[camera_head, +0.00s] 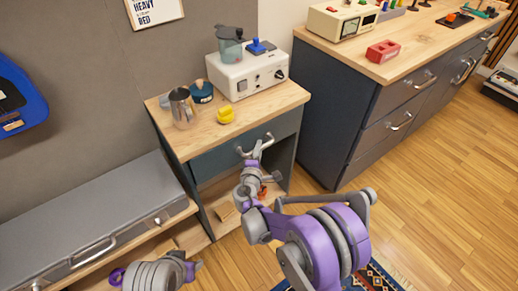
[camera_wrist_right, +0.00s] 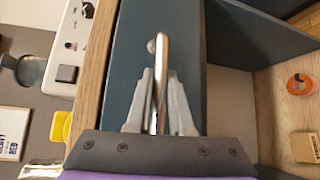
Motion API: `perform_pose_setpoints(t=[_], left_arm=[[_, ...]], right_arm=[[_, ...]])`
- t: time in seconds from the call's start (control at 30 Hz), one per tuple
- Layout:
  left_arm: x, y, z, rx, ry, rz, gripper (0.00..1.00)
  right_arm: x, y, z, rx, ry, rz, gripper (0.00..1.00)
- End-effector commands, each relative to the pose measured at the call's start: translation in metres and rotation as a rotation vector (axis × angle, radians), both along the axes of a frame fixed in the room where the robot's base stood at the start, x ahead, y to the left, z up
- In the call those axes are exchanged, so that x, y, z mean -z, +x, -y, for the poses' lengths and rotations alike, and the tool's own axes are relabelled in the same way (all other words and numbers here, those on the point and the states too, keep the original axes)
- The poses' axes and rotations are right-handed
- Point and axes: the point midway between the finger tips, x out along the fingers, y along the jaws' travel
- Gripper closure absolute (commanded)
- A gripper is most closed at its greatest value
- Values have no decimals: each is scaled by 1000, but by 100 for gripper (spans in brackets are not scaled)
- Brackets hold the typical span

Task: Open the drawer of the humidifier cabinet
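The humidifier cabinet (camera_head: 172,141) is a small wood-topped unit with a dark teal drawer (camera_head: 222,158) above an open shelf. The drawer front looks flush under the top, so it appears closed. Its metal bar handle (camera_head: 243,151) also shows in the right wrist view (camera_wrist_right: 159,60). My right gripper (camera_head: 257,148) is at the handle. In the right wrist view its two grey fingers (camera_wrist_right: 160,100) lie on either side of the bar, close against it. Part of my left arm shows at the bottom left of the head view, but its gripper fingers do not.
On the cabinet top are a white humidifier (camera_head: 245,75), a metal pitcher (camera_head: 183,106), a dark teal jar (camera_head: 201,92) and a yellow item (camera_head: 225,115). A dark drawer counter (camera_head: 335,115) stands close on the right. A grey case (camera_head: 85,225) lies on the left.

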Motion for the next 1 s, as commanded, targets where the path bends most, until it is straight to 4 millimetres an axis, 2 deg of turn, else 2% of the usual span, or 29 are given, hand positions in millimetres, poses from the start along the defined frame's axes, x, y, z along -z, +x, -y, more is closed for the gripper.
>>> perform_pose_setpoints(t=[0.03, 0.07, 1.0], left_arm=[[0, 0, 0, 0, 0, 0, 50], [0, 0, 0, 0, 0, 0, 50], [0, 0, 0, 0, 0, 0, 50]], right_arm=[[0, 0, 0, 0, 0, 0, 95], [0, 0, 0, 0, 0, 0, 100], [0, 0, 0, 0, 0, 0, 100]])
